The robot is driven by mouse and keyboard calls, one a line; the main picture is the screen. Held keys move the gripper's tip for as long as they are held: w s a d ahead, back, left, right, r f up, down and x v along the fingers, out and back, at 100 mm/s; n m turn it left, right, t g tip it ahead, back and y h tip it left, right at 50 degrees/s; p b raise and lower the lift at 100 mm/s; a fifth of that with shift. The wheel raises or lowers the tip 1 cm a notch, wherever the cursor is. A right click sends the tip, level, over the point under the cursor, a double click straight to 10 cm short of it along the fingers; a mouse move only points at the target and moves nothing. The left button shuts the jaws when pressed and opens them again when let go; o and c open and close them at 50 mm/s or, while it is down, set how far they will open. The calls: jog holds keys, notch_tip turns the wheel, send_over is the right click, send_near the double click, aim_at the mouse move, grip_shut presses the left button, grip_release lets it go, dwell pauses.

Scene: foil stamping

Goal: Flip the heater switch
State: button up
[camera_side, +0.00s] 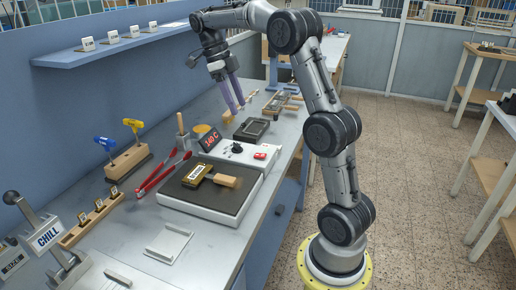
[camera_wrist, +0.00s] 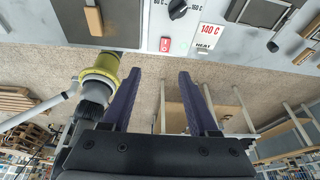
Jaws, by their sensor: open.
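The heater switch (camera_wrist: 165,44) is a small red rocker on the white control panel (camera_side: 225,149). It also shows in the side view (camera_side: 260,156), near the panel's right end. Beside it are a black dial (camera_wrist: 178,10) and, in the wrist view, a sign (camera_wrist: 208,36) reading 140 C above the word HEAT. My gripper (camera_side: 237,107) is open and empty, with purple fingers pointing down, above the bench beyond the panel. In the wrist view the fingers (camera_wrist: 160,74) are apart, and the switch appears past their tips, apart from them. I cannot tell the switch's position.
A dark hot plate (camera_side: 225,203) in front of the panel bears a brass stamp (camera_side: 197,174) with a wooden handle. Red tongs (camera_side: 163,176) lie to its left. A dark tray (camera_side: 251,130) sits behind the panel, near my gripper. A wall shelf (camera_side: 120,48) runs along the left.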

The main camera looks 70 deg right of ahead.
notch_tip(320, 180, down, 3)
jog(key=d, duration=0.2)
send_near(261, 155)
jog(key=shift+g+y, duration=0.3)
jog(key=x, duration=0.7)
jog(key=shift+w+d+f, duration=0.1)
jog(key=shift+d+f, duration=0.15)
grip_shut()
